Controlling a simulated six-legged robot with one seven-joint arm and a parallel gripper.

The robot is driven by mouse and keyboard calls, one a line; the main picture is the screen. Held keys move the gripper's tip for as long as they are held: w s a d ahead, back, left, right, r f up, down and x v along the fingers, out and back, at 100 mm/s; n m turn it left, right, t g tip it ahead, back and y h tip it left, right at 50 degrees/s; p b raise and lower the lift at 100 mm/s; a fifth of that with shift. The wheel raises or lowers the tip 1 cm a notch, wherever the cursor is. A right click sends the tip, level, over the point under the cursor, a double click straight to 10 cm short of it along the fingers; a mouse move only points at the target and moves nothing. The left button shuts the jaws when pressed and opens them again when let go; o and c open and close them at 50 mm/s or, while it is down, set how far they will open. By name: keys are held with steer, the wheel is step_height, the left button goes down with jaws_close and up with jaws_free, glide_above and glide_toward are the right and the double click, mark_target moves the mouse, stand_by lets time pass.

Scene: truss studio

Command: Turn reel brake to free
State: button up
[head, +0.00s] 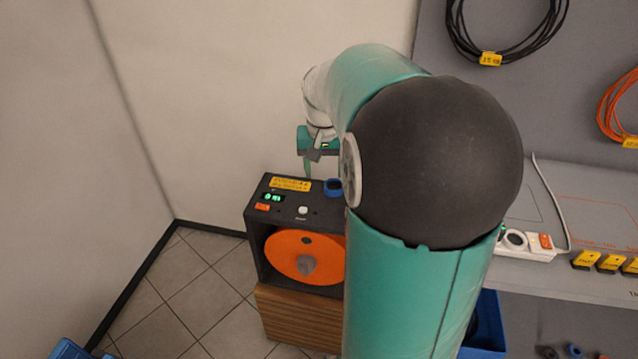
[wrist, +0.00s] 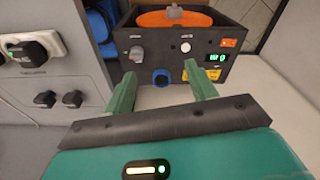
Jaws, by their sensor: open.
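The dark reel box (head: 255,240) stands at the centre of the head view with an orange reel (head: 295,250) in its open side. In the wrist view the box's panel carries a grey knob (wrist: 135,53) at left, a white button (wrist: 185,47) and a blue ring-like part (wrist: 160,79). The panel lettering is too small to read, so I cannot tell which control is the brake. My gripper (wrist: 160,72) is open and empty, its two green fingers apart in front of the panel. In the head view my gripper (head: 308,168) is above the box, and my arm hides the box's right part.
The panel also has an orange switch (wrist: 229,43), a green display (wrist: 215,58) and a yellow label (wrist: 191,70). A grey bench (head: 560,270) with a white power strip (head: 525,250) stands at right. Cables hang above it. The tiled floor at left is mostly free.

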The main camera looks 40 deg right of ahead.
steer(key=d+f+m+g+y, duration=0.1)
steer(key=d+f+m, duration=0.2)
steer(key=d+f, duration=0.5)
steer(key=shift+n, duration=0.3)
steer(key=f, duration=0.4)
steer(key=d+f, duration=0.1)
steer(key=f, duration=0.2)
steer(key=d+f, duration=0.1)
steer(key=f, duration=0.3)
steer(key=shift+d+f, duration=0.15)
steer(key=shift+f, duration=0.15)
steer(key=shift+c, duration=0.3)
steer(key=c, duration=0.9)
